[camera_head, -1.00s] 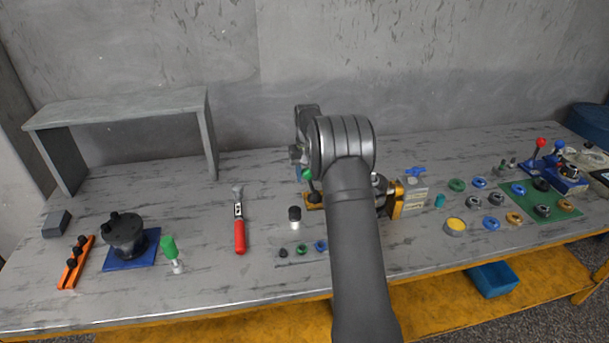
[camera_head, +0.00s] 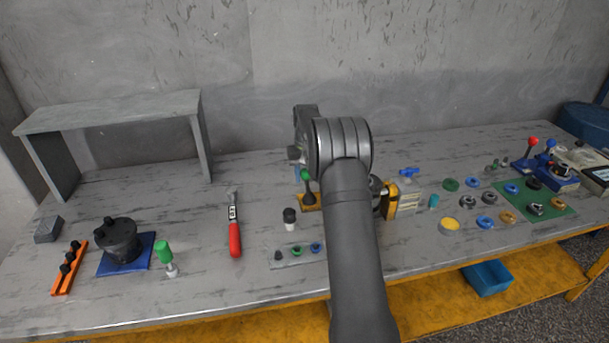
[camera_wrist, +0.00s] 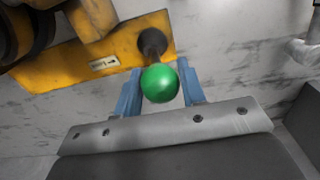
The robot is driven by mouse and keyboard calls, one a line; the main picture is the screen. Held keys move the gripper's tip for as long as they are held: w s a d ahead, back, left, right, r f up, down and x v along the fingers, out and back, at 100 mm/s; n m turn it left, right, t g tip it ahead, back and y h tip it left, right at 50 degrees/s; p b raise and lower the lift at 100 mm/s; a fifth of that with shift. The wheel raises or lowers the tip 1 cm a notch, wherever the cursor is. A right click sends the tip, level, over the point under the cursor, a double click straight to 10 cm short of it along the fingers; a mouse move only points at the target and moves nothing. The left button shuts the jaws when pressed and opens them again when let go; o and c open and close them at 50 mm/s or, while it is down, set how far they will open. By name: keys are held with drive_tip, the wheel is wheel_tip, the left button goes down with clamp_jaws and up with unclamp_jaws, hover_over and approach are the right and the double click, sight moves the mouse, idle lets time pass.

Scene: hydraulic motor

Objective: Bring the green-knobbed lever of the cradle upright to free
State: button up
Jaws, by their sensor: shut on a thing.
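The green knob (camera_wrist: 160,83) of the cradle's lever sits between the two blue fingers of my gripper (camera_wrist: 158,92) in the wrist view. The gripper is shut on it. The lever's dark pivot (camera_wrist: 152,43) shows just beyond the knob, on the yellow cradle (camera_wrist: 60,66). In the head view the green knob (camera_head: 305,174) stands above the dark lever (camera_head: 309,188), which looks close to upright. My arm hides most of the cradle there; part of its yellow body (camera_head: 391,200) shows to the right of the arm.
A black-and-white cylinder (camera_head: 290,219) and a small plate with several rings (camera_head: 296,251) stand left of my arm. A red-handled wrench (camera_head: 234,230) lies further left. A box with a blue valve (camera_head: 408,193) stands right of the cradle. The table between wrench and shelf is clear.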

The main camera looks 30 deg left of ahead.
drive_tip(key=shift+w+d, duration=0.55)
idle(0.5)
drive_tip(key=o, duration=0.6)
drive_tip(key=shift+o, duration=0.2)
drive_tip(key=shift+r, duration=0.1)
drive_tip(key=shift+r, duration=2.95)
